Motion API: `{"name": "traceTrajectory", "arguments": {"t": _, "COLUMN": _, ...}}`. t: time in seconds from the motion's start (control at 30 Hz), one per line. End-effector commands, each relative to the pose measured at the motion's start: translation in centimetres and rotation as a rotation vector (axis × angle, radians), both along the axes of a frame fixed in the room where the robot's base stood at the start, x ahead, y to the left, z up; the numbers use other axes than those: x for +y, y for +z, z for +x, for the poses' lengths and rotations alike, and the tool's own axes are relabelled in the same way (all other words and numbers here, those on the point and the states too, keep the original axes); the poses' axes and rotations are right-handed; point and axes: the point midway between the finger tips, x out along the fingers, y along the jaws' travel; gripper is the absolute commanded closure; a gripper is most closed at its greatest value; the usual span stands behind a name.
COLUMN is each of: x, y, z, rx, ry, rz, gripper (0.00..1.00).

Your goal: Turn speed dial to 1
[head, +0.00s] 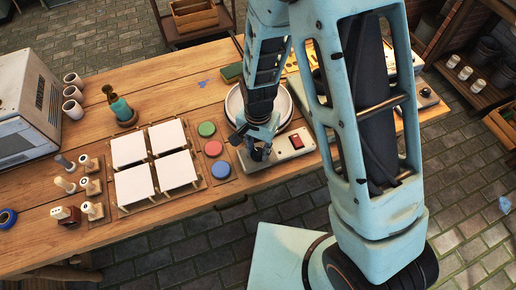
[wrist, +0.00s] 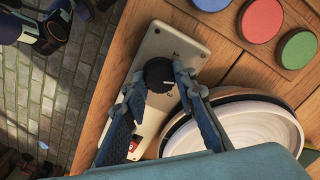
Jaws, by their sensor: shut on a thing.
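The speed dial (wrist: 158,75) is a round black knob with a pale pointer line on a cream control panel (wrist: 185,38). Small markings sit around it, too small to read surely. My gripper (wrist: 160,82) has one blue finger on each side of the knob and is shut on it. In the head view my gripper (head: 258,152) points down over the panel (head: 289,155) at the table's front edge, hiding the dial there. A red switch (head: 296,142) is on the same panel, right of my gripper; it also shows in the wrist view (wrist: 134,145).
A pale round plate (head: 234,104) on a turntable stands just behind the panel. Red, green and blue paint discs (head: 213,149) lie to the left, beside white tiles (head: 129,147). Stamps, cups and a bottle (head: 119,106) stand farther left.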

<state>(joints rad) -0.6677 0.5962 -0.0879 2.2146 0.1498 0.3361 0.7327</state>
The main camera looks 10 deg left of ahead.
Motion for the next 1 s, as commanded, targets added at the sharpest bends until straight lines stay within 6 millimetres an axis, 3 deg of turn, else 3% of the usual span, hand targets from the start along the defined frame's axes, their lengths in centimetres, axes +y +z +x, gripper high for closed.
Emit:
{"name": "traceTrajectory", "arguments": {"t": 0.27, "x": 0.01, "y": -0.12, "z": 0.03, "rx": -0.001, "ry": 0.139, "rz": 0.002, "gripper": 0.99}}
{"name": "traceTrajectory", "arguments": {"t": 1.0, "x": -0.07, "y": -0.08, "z": 0.03, "rx": 0.000, "ry": 0.801, "rz": 0.001, "gripper": 0.99}}
